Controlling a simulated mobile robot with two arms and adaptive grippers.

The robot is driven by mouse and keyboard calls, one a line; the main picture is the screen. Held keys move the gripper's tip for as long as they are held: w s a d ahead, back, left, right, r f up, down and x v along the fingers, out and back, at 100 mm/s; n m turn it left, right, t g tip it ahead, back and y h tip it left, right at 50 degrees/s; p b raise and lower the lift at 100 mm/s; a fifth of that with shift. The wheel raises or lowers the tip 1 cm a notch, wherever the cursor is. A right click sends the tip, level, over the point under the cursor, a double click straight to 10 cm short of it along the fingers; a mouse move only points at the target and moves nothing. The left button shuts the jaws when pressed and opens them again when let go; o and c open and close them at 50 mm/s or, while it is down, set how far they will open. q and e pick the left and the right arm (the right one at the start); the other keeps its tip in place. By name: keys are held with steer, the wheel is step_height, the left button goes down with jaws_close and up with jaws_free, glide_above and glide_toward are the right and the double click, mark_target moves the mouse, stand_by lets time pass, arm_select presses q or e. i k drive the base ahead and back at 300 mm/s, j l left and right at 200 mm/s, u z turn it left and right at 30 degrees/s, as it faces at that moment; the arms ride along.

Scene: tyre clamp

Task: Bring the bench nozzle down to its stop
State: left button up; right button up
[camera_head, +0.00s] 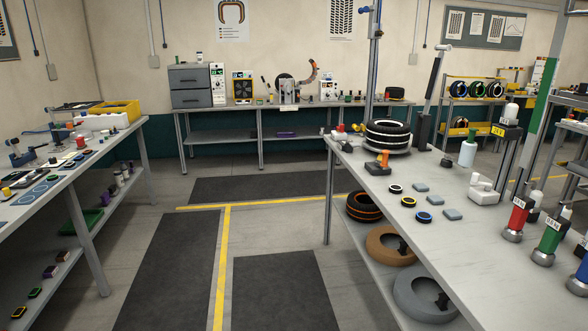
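I cannot tell for certain which part is the bench nozzle. On the right-hand bench (400,205), a tall post (373,65) rises behind a tyre (388,133) lying flat on a round support. A dark upright tool with a pale handle (431,92) leans beside the tyre. Nearer, a stand with a yellow label (497,134) carries a white-topped part (511,112). Red (518,216) and green (550,236) labelled upright units stand at the bench's right, with a blue one cut off by the frame edge. Neither of my grippers is in view.
An orange-and-black tool (383,160), small rings, grey pads (453,214) and a white bottle (467,153) lie or stand on the right bench. Tyres fill its lower shelf. A cluttered bench (130,128) stands left. The floor between is clear, with dark mats (276,290).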

mark_target(374, 32)
steer(key=i, duration=1.7)
steer(key=i+z, duration=0.15)
steer(key=i, duration=0.3)
steer(key=i+j+z, duration=0.2)
steer(key=i, duration=0.2)
steer(key=i+j+z, duration=0.15)
steer(key=i, duration=0.3)
steer(key=i+j+z, duration=0.15)
steer(key=i, duration=0.25)
